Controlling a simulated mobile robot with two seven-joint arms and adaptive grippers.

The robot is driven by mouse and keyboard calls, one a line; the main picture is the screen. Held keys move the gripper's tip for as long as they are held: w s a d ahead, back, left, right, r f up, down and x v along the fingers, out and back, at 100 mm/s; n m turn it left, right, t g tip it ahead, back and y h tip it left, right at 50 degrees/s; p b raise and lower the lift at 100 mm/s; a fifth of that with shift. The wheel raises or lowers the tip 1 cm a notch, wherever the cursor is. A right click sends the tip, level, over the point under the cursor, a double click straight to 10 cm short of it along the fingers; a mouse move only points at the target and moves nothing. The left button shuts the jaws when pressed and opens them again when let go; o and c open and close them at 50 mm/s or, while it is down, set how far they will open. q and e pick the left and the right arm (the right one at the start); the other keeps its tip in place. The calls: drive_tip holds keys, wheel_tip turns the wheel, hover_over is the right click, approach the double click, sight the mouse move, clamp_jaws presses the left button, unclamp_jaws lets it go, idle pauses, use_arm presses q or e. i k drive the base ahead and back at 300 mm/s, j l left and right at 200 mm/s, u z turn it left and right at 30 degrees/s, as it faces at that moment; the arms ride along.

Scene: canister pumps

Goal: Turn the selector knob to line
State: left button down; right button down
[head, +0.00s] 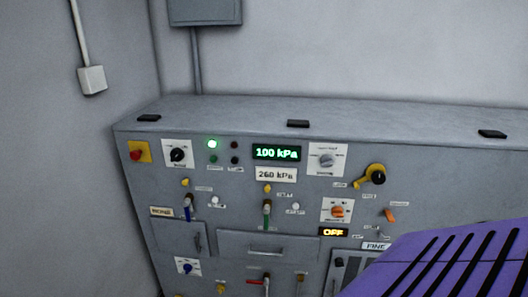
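A grey control panel (223,222) fills the middle of the head view. Several rotary knobs sit on white plates: a black knob (177,154) at upper left, a grey knob (327,160) at upper right, an orange knob (338,211) below the grey one, and a blue knob (187,267) at lower left. The plate lettering is too small to read, so I cannot tell which knob has a line position. A lit display (332,232) under the orange knob reads OFF. Neither gripper is in view.
A green display (276,153) reads 100 kPa, with a 260 kPa label (276,175) below. A red button (136,155), a yellow-and-black lever (370,176) and small valve handles project from the panel. The panel's lower right is hidden. A wall stands close on the left.

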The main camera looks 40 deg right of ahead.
sight(327, 161)
drive_tip(key=z, duration=1.5)
